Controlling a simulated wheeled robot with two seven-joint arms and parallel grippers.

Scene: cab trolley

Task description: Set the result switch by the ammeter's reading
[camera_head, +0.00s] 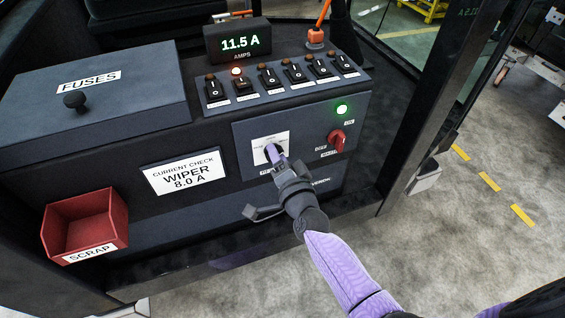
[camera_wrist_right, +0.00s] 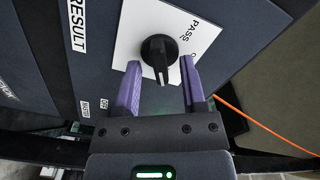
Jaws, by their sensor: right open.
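The ammeter (camera_head: 240,43) on top of the console reads 11.5 A in green digits. A label (camera_head: 183,172) on the front reads CURRENT CHECK WIPER 8.0 A. The result switch is a black knob (camera_wrist_right: 159,50) on a white plate (camera_head: 257,145) marked PASS, with RESULT printed beside it. The plate's other marking is partly hidden. My right gripper (camera_head: 272,151) is at the switch. In the wrist view its purple fingers (camera_wrist_right: 160,72) are open, one on each side of the knob's lower part, with gaps visible. My left gripper is out of view.
A green lamp (camera_head: 342,109) and a red rotary knob (camera_head: 337,141) are right of the result switch. A FUSES lid (camera_head: 130,105) and red SCRAP bin (camera_head: 118,222) are left.

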